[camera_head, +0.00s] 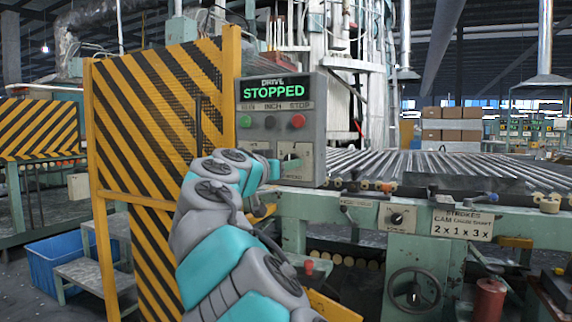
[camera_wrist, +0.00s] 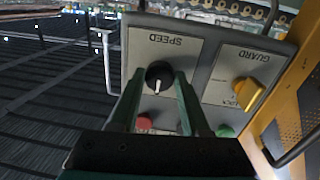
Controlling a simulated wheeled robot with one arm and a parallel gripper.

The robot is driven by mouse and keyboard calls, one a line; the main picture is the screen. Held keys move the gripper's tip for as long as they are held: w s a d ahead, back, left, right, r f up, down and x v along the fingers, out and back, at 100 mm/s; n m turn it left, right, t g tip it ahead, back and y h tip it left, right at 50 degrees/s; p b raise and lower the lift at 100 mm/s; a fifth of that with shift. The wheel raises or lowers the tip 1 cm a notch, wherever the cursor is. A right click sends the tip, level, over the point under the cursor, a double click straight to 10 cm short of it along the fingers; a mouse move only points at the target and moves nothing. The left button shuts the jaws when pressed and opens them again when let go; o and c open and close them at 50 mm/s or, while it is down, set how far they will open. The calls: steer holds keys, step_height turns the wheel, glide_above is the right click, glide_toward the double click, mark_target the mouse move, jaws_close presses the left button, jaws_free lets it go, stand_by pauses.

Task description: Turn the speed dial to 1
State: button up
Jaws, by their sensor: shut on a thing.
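The speed dial (camera_wrist: 157,79) is a round black knob with a white pointer, under the upside-down word SPEED in the wrist view. Its pointer aims toward the bottom of that picture. My gripper (camera_wrist: 160,76) is shut on the dial, with one finger at each side of it. In the head view my gripper (camera_head: 287,164) reaches the lower part of the grey control box (camera_head: 309,140) and hides most of the dial. I cannot read any scale numbers around the dial.
A yellow guard knob (camera_wrist: 246,93) sits beside the dial. A red button (camera_wrist: 145,124) and a green button (camera_wrist: 225,131) are close to my fingers. The display (camera_head: 272,91) reads DRIVE STOPPED. A striped yellow guard panel (camera_head: 150,110) stands left and a roller conveyor (camera_head: 430,165) right.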

jaws_close()
steer(key=n+p, duration=0.2)
steer(key=n, duration=1)
steer(key=shift+d+t, duration=0.15)
steer(key=shift+t, duration=0.25)
steer(key=shift+n, duration=0.3)
steer(key=o, duration=1.2)
jaws_free()
steer(key=shift+s, duration=0.1)
steer(key=shift+b+v, duration=0.5)
steer(key=shift+v, duration=3.35)
